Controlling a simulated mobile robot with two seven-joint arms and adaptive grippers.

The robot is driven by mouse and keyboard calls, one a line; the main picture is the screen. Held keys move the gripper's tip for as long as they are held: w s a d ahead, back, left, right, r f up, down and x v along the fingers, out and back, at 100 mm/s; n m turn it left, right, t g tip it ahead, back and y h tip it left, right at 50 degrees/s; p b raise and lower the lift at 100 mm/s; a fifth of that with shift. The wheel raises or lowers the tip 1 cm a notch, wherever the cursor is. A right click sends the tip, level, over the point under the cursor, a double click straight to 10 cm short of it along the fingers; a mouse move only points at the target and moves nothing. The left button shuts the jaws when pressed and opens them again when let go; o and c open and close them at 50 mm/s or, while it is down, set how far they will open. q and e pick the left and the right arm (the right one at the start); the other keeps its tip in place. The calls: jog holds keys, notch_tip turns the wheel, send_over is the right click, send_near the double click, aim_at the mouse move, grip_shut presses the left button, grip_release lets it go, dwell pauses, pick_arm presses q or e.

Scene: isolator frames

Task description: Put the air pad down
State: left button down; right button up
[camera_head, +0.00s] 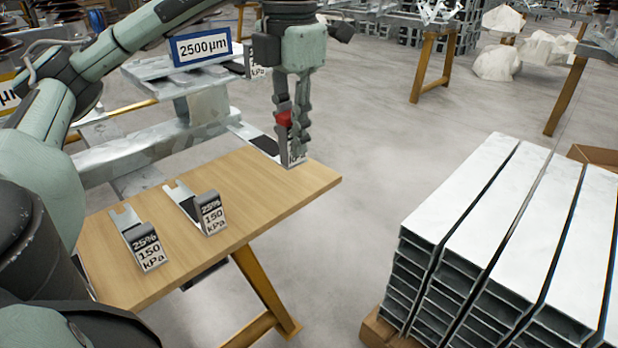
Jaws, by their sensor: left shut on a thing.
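My left gripper (292,140) points down over the far right corner of the wooden table (255,205). It is shut on an air pad (262,143), a flat metal plate with a dark patch and a bent, labelled end. The fingers hide much of that end, and a red part shows between them. The pad is at the tabletop; whether it rests on it I cannot tell. Two similar pads marked "25% 150 kPa" stand on the table, one in the middle (211,213) and one nearer the front left (146,248). My right gripper is not in view.
A stack of long metal channels (480,205) stands at the right. A blue-edged "2500 µm" sign (202,47) and metal beams (150,145) lie behind the table. The table's front right part is bare, and grey floor (390,130) is open beyond it.

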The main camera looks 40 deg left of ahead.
pick_arm(q)
jog(key=shift+s+a+f, duration=0.2)
jog(key=shift+s+a, duration=0.25)
jog(key=shift+a, duration=0.15)
jog(key=shift+w+a+f, duration=0.1)
jog(key=shift+f, duration=0.1)
jog(key=w+d+f, duration=0.3)
jog(key=w+f, duration=0.7)
jog(key=shift+w+f+n, duration=0.25)
jog(key=shift+w+n, duration=0.05)
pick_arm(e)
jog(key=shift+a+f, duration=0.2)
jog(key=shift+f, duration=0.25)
pick_arm(q)
jog(key=shift+d+f, duration=0.1)
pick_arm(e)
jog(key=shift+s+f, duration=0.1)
pick_arm(q)
jog(key=shift+f, duration=0.1)
